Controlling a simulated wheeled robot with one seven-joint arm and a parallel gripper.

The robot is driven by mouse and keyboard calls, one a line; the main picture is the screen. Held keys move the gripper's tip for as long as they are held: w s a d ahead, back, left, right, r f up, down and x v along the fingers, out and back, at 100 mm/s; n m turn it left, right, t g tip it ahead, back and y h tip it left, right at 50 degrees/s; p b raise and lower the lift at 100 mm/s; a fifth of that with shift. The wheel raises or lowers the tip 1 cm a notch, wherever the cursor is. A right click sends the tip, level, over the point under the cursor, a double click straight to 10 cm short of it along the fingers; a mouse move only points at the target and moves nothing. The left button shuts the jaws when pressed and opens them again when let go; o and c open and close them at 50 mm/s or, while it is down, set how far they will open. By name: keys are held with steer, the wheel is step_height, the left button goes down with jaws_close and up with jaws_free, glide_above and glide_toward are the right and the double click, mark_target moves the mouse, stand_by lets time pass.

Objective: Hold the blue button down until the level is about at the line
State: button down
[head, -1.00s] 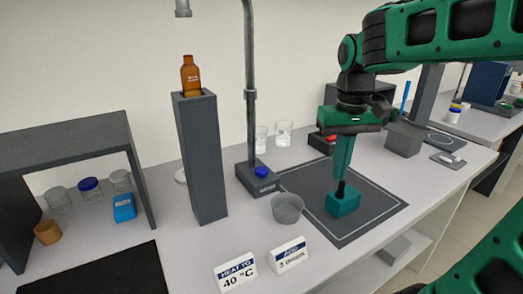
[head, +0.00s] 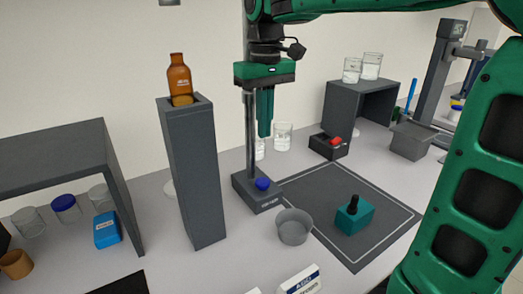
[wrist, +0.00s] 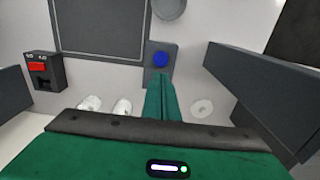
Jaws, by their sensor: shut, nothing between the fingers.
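The blue button (head: 262,184) sits on the dark base (head: 250,198) of a tall grey pipe stand. It also shows in the wrist view (wrist: 160,59). The pipe spout (head: 168,2) is cut off at the top edge, above an amber bottle (head: 179,78) on a tall grey pillar (head: 195,170). I cannot make out a level or a line on the bottle. My gripper (head: 265,135) is shut and empty, pointing down above the button and apart from it. In the wrist view the fingertips (wrist: 159,78) appear just short of the button.
A grey cup (head: 293,226) stands in front of the base. A teal block with a black knob (head: 354,216) rests on the dark mat (head: 325,186). Beakers (head: 283,136) stand behind. A red-switch box (head: 329,146) is to the right. The tall pillar is close on the left.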

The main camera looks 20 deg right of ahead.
mark_target(264, 181)
step_height(264, 181, down, 13)
steer(key=shift+f, duration=0.2)
stand_by(0.3)
